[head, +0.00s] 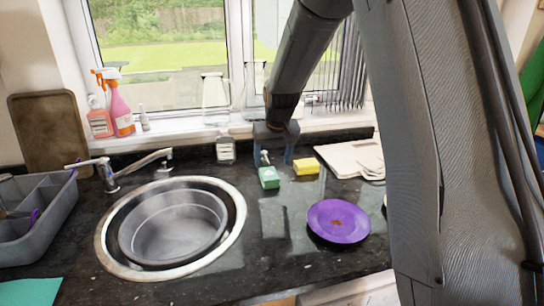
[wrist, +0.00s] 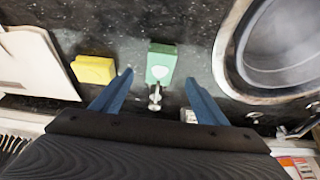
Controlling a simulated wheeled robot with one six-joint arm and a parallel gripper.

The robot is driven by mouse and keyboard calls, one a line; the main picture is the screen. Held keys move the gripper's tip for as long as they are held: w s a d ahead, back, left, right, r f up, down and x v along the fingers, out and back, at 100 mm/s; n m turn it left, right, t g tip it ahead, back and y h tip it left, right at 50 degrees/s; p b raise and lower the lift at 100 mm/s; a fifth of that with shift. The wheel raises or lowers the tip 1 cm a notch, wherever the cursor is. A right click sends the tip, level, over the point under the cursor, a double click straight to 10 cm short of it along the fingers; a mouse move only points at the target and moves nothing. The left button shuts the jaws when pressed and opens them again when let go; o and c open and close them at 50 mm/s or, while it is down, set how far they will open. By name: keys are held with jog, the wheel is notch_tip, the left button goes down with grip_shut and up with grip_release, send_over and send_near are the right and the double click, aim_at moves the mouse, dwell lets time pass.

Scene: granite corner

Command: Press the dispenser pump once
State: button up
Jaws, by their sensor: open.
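The dispenser is a small green box-shaped bottle (head: 269,178) with a metallic pump head on top, standing on the dark counter behind the purple plate. In the wrist view the green dispenser (wrist: 161,62) shows from above, its pump (wrist: 155,97) pointing toward my gripper. My gripper (head: 273,160) is over the back of the counter by the dispenser. In the wrist view its two blue fingers (wrist: 157,90) are spread wide, one on each side of the pump, with nothing between them touching. I cannot tell the exact height of the fingers above the pump.
A yellow sponge (head: 306,166) lies right of the dispenser, with pale boards (head: 350,157) beyond it. The sink (head: 108,238) is at left front, and a purple plate (head: 338,221) lies at right front.

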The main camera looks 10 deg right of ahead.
aim_at(269, 174)
jog(key=shift+w, duration=0.5)
jog(key=shift+a, duration=0.1)
jog(key=shift+p+x, duration=1.15)
jog(key=shift+x, duration=2.7)
jog(key=c, duration=1.1)
jog(key=shift+s, duration=0.1)
jog(key=shift+c, duration=0.2)
